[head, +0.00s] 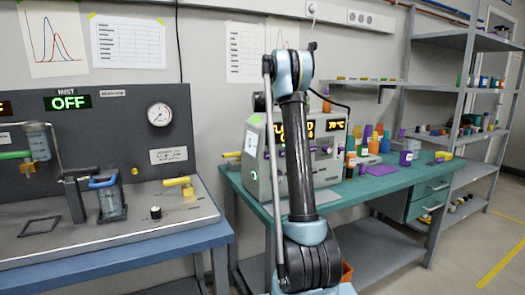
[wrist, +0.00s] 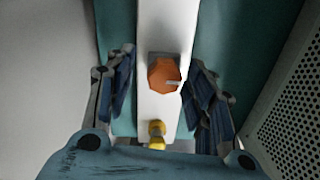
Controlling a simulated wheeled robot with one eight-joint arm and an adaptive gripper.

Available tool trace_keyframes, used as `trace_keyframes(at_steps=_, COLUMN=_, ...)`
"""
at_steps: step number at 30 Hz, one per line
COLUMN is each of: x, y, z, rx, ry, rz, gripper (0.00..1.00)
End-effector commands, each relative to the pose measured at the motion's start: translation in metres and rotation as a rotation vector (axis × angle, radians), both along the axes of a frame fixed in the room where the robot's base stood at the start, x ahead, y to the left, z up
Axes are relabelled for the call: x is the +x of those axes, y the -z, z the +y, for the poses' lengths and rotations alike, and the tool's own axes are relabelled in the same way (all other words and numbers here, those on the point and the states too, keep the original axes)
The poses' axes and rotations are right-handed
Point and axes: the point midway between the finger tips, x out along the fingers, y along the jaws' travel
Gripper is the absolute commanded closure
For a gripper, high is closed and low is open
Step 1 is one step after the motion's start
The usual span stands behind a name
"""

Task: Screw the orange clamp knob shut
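The orange clamp knob (wrist: 163,74) is faceted, with a small pale mark or pin at its right side. It sits on a white bar (wrist: 163,28) in the wrist view. My gripper (wrist: 161,62) is open, with one blue-padded finger on each side of the knob. Gaps show between the fingers and the knob, so they look apart from it. How far the knob is turned cannot be told. In the head view my arm stands in front of the grey instrument (head: 258,168), and I cannot make out the knob or the gripper there.
A yellow fitting (wrist: 157,129) sits just below the knob on the same bar. A perforated panel (wrist: 287,85) rises close on the right. A blue bench (head: 150,255) stands left.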

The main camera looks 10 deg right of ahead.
Motion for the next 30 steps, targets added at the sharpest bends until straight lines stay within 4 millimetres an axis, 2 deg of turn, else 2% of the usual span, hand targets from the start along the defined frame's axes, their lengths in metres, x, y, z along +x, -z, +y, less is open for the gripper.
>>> trace_keyframes(at_steps=1, x=0.0, y=-0.0001, z=0.0, rx=0.0, ry=0.0, rz=0.0, gripper=0.67)
trace_keyframes(at_steps=4, x=0.0003, y=-0.0002, z=-0.0001, rx=0.0, ry=0.0, rz=-0.001, gripper=0.89)
trace_keyframes(at_steps=5, x=0.0005, y=-0.0002, z=0.0, rx=0.0, ry=0.0, rz=-0.001, gripper=0.93)
trace_keyframes(at_steps=18, x=0.003, y=-0.0009, z=0.0, rx=0.0, ry=0.0, rz=-0.006, gripper=0.89)
trace_keyframes(at_steps=19, x=0.0031, y=-0.0009, z=-0.0001, rx=0.0, ry=0.0, rz=-0.006, gripper=0.61)
trace_keyframes(at_steps=21, x=0.0027, y=-0.0009, z=-0.0002, rx=0.0, ry=0.0, rz=-0.005, gripper=0.49)
trace_keyframes(at_steps=30, x=0.0008, y=-0.0009, z=-0.0001, rx=0.0, ry=0.0, rz=-0.002, gripper=0.49)
